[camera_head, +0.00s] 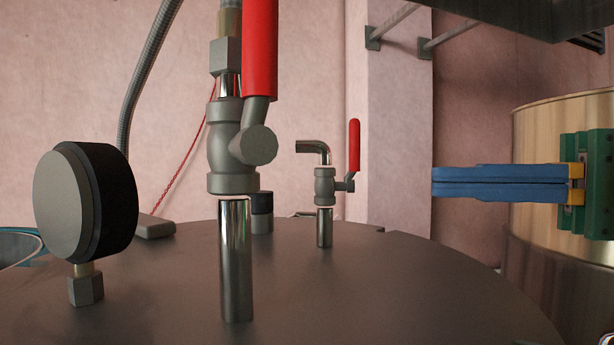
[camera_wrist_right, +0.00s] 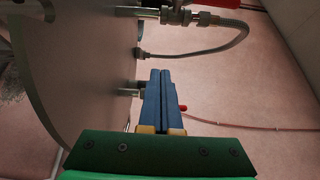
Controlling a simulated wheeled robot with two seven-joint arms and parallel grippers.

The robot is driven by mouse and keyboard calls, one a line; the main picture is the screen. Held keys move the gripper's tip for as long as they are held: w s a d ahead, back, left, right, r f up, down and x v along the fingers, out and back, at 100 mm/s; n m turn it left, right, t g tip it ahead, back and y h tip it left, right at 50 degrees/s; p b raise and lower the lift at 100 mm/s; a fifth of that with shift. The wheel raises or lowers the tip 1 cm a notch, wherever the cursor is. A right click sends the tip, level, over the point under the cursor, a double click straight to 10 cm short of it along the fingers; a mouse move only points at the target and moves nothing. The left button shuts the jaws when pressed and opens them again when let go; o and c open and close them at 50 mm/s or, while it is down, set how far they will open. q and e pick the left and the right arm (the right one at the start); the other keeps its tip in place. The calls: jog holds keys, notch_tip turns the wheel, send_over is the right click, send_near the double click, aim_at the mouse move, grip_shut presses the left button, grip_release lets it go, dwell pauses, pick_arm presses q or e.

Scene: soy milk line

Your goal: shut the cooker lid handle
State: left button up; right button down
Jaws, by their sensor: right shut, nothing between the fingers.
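The dark round cooker lid (camera_head: 380,285) fills the lower part of the head view. A large valve (camera_head: 222,150) with a red handle (camera_head: 260,50) stands on it, and a smaller valve (camera_head: 324,187) with an upright red handle (camera_head: 354,145) stands further back. I cannot tell which part is the lid handle. My right gripper (camera_head: 433,182) has blue fingers pressed together and empty, pointing left, to the right of the smaller red handle and apart from it in the picture. These fingers also show in the right wrist view (camera_wrist_right: 160,72). My left gripper is not in view.
A round gauge (camera_head: 70,205) stands at the lid's left. A brass-coloured cylindrical vessel (camera_head: 535,150) is at the right, behind my right gripper. A grey hose (camera_head: 140,85) runs up at the left. The wall behind is pink.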

jog(key=shift+w+a, duration=0.2)
jog(key=shift+w, duration=0.1)
jog(key=a, duration=0.1)
jog(key=s+a, duration=0.1)
jog(key=a, duration=0.1)
jog(key=s+a, duration=0.1)
jog(key=shift+a+r, duration=0.15)
jog(key=shift+r, duration=0.1)
jog(key=x, duration=0.4)
jog(key=p+x, duration=0.1)
jog(key=x, duration=0.1)
jog(key=shift+w, duration=0.3)
jog(key=shift+s+a+f, duration=0.1)
jog(key=shift+s+a, duration=0.3)
jog(key=shift+a, duration=0.2)
jog(key=shift+s+a, duration=0.4)
jog(key=shift+a, duration=0.15)
jog(key=shift+s+a, duration=0.15)
jog(key=shift+s, duration=0.35)
jog(key=shift+w, duration=0.15)
jog(key=shift+w, duration=0.1)
